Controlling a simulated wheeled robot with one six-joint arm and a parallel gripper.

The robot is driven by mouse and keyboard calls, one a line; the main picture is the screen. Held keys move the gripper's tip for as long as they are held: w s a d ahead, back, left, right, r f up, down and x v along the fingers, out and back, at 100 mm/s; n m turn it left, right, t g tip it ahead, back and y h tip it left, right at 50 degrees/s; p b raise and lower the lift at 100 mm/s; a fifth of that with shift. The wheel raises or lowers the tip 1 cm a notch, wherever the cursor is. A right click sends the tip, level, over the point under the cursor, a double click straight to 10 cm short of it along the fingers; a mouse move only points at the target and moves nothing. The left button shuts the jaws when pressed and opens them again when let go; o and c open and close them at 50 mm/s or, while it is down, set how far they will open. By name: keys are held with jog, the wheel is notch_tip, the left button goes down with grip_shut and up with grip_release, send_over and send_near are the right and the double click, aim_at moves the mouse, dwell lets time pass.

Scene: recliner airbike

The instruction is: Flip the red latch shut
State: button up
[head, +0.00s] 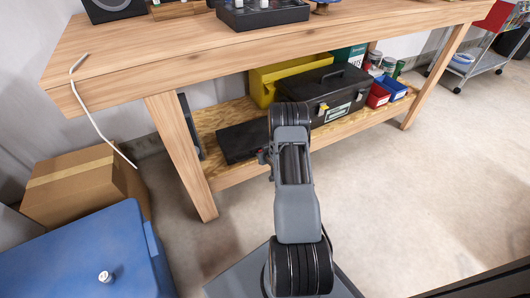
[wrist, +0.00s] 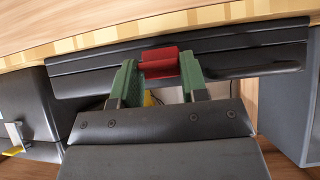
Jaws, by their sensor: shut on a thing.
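The red latch (wrist: 160,62) shows in the wrist view on the front of a long black ribbed case (wrist: 90,72). My gripper (wrist: 158,76) has a green finger on each side of the latch and is shut on it. The latch's lower part and the parts behind my gripper are hidden. In the head view a flat black case (head: 238,143) lies on the workbench's lower shelf, just left of my arm. My gripper's fingers are hidden there, and the latch cannot be made out clearly.
The workbench top (head: 150,62) overhangs the lower shelf (head: 212,122). A black toolbox (head: 325,92), a yellow bin (head: 262,84) and small red (head: 377,97) and blue (head: 393,87) bins stand there. A wooden leg (head: 182,150) is left.

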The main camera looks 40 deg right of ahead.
jog(key=shift+w+r+g+p, duration=0.2)
jog(key=shift+r+g+p, duration=0.15)
jog(key=shift+g+p, duration=0.55)
jog(key=shift+f+p, duration=0.1)
jog(key=shift+p, duration=0.25)
jog(key=o, duration=0.9)
jog(key=p+v, duration=0.4)
jog(key=v, duration=0.9)
jog(key=shift+s+d+r, duration=0.15)
jog(key=shift+s+r, duration=0.1)
jog(key=shift+r, duration=0.05)
